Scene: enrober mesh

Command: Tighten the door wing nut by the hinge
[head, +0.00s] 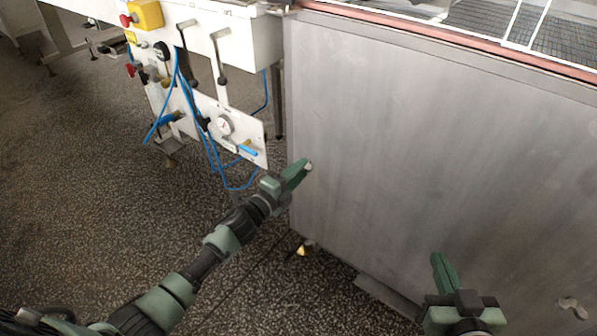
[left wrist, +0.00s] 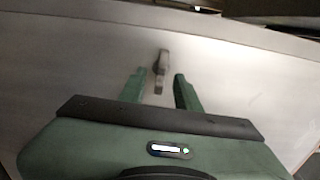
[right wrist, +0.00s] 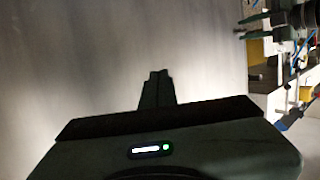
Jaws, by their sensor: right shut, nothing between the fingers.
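A small grey metal wing nut (left wrist: 162,62) stands out from the steel door panel (head: 430,150). In the head view the nut (head: 309,167) shows as a small pale bit at the panel's left edge, mostly covered by my left gripper (head: 301,169). In the left wrist view my left gripper (left wrist: 158,82) is open, with a finger on either side of the nut's lower part. I see a gap on each side. My right gripper (head: 440,260) is shut and empty, in front of the panel's lower middle. It also shows closed in the right wrist view (right wrist: 157,75). No hinge is clearly visible.
Another small metal fitting (head: 573,307) is at the panel's lower right. A white control panel (head: 230,125) with a gauge, levers and blue hoses (head: 212,150) stands left of the door. Mesh (head: 480,18) lies above its top edge. Speckled floor (head: 80,190) is open at left.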

